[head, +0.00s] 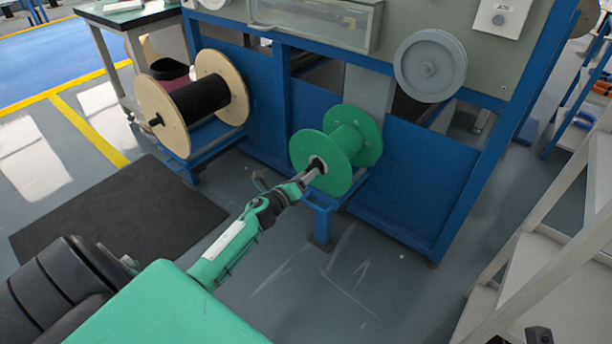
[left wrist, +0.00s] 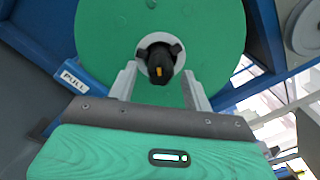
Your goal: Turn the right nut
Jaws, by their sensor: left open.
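A dark nut (left wrist: 160,64) sits on the shaft at the centre of the green spool (head: 350,140), inside a pale hub ring (left wrist: 178,46). In the left wrist view the spool's flange (left wrist: 220,40) fills the upper middle. My left gripper (head: 311,172) reaches the spool's hub from the front left. In the left wrist view its two grey fingers (left wrist: 160,72) are spread, one on each side below the nut, with a visible gap to it. In the head view the gripper's tip hides most of the nut. My right gripper is not in view.
The green spool rests on a blue stand (head: 322,207) in front of the blue machine frame (head: 262,105). A wooden spool (head: 165,118) with black cable stands to the left. A pale ladder-like rack (head: 540,262) is at the right.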

